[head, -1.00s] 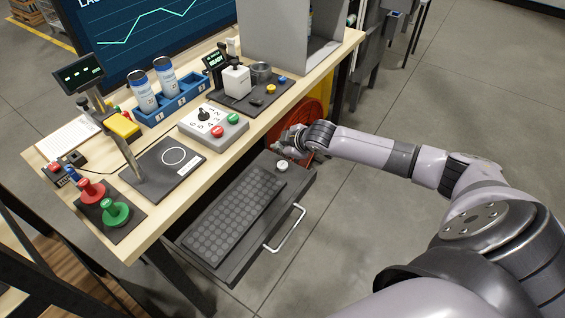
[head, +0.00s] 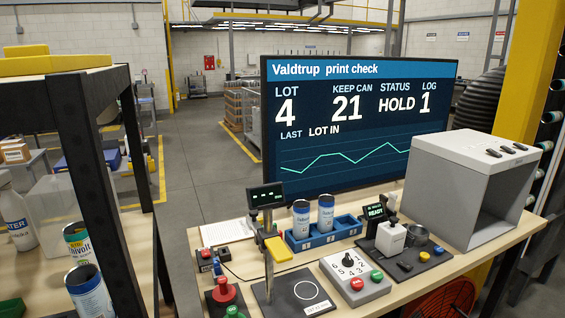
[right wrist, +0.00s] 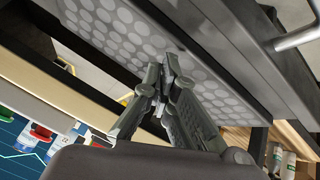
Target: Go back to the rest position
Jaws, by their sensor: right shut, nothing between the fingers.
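My right gripper (right wrist: 163,78) shows in the right wrist view, shut and empty. Its fingertips overlap the dotted mat (right wrist: 120,35) of the open drawer in that picture; I cannot tell how far apart they are. The drawer's handle (right wrist: 298,36) is at the upper right of the right wrist view. Neither of my arms shows in the head view, and my left gripper is not in view.
In the head view the workbench holds two cans (head: 301,219) in a blue rack (head: 350,228), a dial box (head: 354,277), a grey open box (head: 470,190) and a large screen (head: 360,120) reading HOLD. A dark-framed shelf (head: 105,150) stands at left.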

